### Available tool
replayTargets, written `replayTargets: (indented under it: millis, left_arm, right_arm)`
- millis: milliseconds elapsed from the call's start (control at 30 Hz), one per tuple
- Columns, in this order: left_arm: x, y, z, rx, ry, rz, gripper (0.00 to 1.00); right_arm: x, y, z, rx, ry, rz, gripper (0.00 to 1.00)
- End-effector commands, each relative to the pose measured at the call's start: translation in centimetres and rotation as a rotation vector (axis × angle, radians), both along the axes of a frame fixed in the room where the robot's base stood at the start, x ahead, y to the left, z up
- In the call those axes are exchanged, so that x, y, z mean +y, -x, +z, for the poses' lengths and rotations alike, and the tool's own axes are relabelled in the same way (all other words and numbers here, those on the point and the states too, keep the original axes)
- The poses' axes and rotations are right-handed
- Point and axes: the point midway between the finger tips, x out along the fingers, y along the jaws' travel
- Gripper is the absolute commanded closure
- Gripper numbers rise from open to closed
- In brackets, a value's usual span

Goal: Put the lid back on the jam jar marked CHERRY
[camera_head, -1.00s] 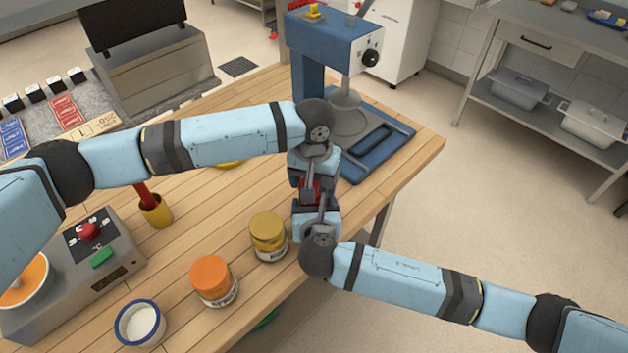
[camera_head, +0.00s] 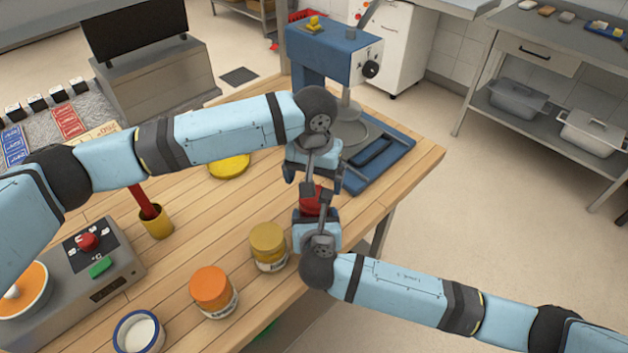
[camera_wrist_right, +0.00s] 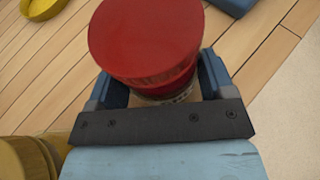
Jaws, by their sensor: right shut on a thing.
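A jar with a red lid (camera_head: 311,201) stands near the table's right edge. In the right wrist view the red lid (camera_wrist_right: 148,38) sits on top, with a strip of label below it; the label's words cannot be read. My right gripper (camera_wrist_right: 163,86) is shut on this jar, one finger on each side below the lid. My left gripper (camera_head: 314,181) is open just beyond the red lid in the head view, its fingers spread and apart from it. Whether the lid is fully seated cannot be told.
A gold-lidded jar (camera_head: 268,243) and an orange-lidded jar (camera_head: 212,288) stand left of my right gripper. A blue-rimmed bowl (camera_head: 122,327), a yellow cup (camera_head: 158,226), a yellow round dish (camera_head: 231,170) and a blue press (camera_head: 330,54) share the table.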

Motion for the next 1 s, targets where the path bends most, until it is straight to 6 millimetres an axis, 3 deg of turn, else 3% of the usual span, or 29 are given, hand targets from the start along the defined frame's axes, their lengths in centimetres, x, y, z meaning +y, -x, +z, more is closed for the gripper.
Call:
replayTargets:
  millis: [500, 800, 1000]
  left_arm:
    - [-0.1, 0.1, 3.5, 0.001, 0.001, 0.284, 0.10]
    - [0.0, 0.0, 3.3, 0.001, 0.000, 0.283, 0.10]
    - [0.0, 0.0, 1.0, 0.001, -0.001, 0.283, 0.10]
  right_arm:
    - [0.0, 0.0, 0.0, 0.000, 0.001, -0.001, 0.91]
    - [0.0, 0.0, 0.0, 0.000, 0.001, -0.001, 0.91]
    - [0.0, 0.0, 0.0, 0.000, 0.001, -0.001, 0.91]
